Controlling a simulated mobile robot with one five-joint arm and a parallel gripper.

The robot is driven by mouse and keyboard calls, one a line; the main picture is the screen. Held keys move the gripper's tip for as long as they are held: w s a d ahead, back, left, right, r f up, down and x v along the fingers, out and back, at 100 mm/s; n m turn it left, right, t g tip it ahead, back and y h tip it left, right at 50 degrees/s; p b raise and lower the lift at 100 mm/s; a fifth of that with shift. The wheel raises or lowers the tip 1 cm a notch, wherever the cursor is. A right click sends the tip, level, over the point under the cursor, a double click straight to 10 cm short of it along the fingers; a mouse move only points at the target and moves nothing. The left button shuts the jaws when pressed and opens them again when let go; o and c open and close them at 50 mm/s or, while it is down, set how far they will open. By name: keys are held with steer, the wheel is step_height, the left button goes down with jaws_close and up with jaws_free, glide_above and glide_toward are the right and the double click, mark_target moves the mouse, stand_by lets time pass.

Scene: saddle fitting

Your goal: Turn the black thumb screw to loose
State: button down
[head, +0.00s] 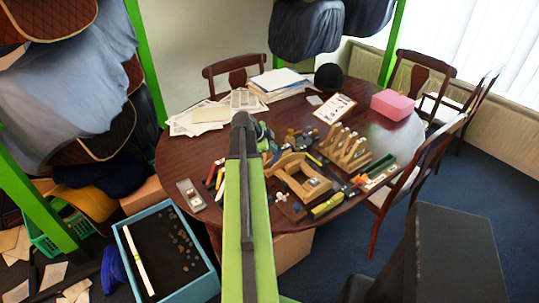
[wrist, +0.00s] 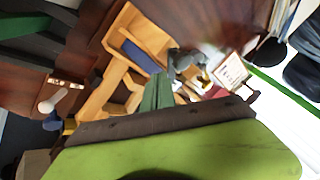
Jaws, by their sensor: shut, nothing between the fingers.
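My lime-green arm reaches from the bottom of the head view up over the table, ending in a dark grey tip. My gripper (head: 262,132) is mostly hidden behind that arm end; it is shut with nothing between the fingers. I cannot make out the black thumb screw in either view; it is too small or hidden. A wooden frame (head: 305,184) lies right of my arm among tools. A wooden frame with slots (wrist: 104,88) also shows in the wrist view, behind my lime link.
The round dark table (head: 175,150) also holds papers (head: 277,80), a black ball (head: 329,77), a clipboard (head: 335,108), a pink box (head: 391,104) and a slotted wooden rack (head: 345,147). Chairs (head: 425,150) stand around it. A blue-rimmed tray (head: 195,283) is at the front left.

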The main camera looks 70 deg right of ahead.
steer(key=shift+d, duration=0.1)
steer(key=shift+s+d, duration=0.25)
steer(key=shift+d, duration=0.3)
steer(key=shift+w+a, duration=0.1)
steer(key=shift+a, duration=0.1)
steer(key=shift+w+a, duration=0.35)
steer(key=shift+a, duration=0.3)
